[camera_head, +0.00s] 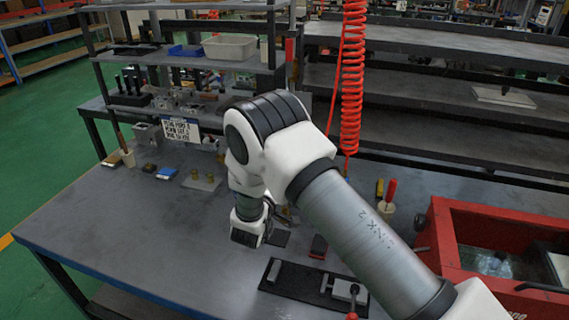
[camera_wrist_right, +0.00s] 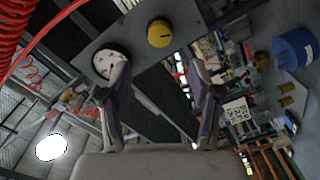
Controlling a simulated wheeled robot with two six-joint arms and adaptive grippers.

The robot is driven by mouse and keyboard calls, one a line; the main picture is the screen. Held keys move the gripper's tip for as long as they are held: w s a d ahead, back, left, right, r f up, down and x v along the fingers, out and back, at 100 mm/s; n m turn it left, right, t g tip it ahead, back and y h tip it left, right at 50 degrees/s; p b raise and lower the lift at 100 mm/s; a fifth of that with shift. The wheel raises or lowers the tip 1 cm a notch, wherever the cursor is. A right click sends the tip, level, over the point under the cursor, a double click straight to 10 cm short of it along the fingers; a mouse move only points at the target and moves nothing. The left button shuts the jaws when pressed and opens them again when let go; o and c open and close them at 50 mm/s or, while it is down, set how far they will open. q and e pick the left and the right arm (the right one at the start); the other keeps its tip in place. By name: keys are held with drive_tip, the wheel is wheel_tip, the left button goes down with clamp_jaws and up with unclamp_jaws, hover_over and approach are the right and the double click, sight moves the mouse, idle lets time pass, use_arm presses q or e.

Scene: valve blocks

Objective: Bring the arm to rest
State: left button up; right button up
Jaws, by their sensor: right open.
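My right arm (camera_head: 330,205) comes in from the lower right in the head view and bends down over the bench (camera_head: 120,220). Its white wrist end (camera_head: 247,225) is low above the middle of the bench; the fingers cannot be made out there. In the right wrist view my right gripper (camera_wrist_right: 158,72) has its two fingers wide apart, with nothing held between them. A round white dial (camera_wrist_right: 108,64) and a yellow knob (camera_wrist_right: 160,32) on a grey panel show beyond the fingers. My left gripper is in neither view.
A black plate with metal blocks (camera_head: 312,284) lies at the bench front. A red-framed tank (camera_head: 500,240) stands at the right, and a red coiled hose (camera_head: 350,75) hangs behind the arm. The bench's left front is clear.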

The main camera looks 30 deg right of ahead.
drive_tip(key=shift+v, duration=1.2)
drive_tip(key=shift+f, duration=0.1)
